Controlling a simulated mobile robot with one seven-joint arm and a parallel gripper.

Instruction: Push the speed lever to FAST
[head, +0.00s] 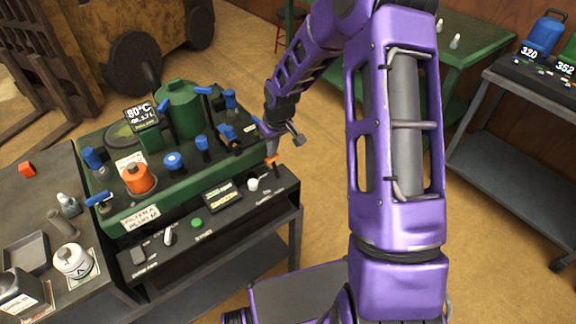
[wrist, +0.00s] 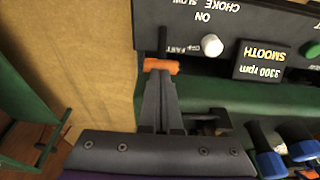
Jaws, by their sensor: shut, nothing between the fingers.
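The speed lever (wrist: 160,66) has an orange handle and sits at the end of the black control panel (wrist: 225,15), beside the word FAST. It also shows in the head view (head: 272,160), at the panel's right end. My gripper (wrist: 160,78) is shut and empty. Its fingertips are right at the orange handle and overlap its near side in the wrist view; whether they touch it I cannot tell. The panel lettering appears upside down there, with ON, CHOKE, SLOW and FAST. The panel display (wrist: 262,60) reads 3300 rpm and SMOOTH.
A white knob (wrist: 212,45) stands close beside the lever, and a green button (head: 197,223) is farther along the panel. Blue-capped parts (head: 172,161) and an orange cap (head: 137,178) crowd the green engine deck. A grey cart (head: 550,110) stands at the right.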

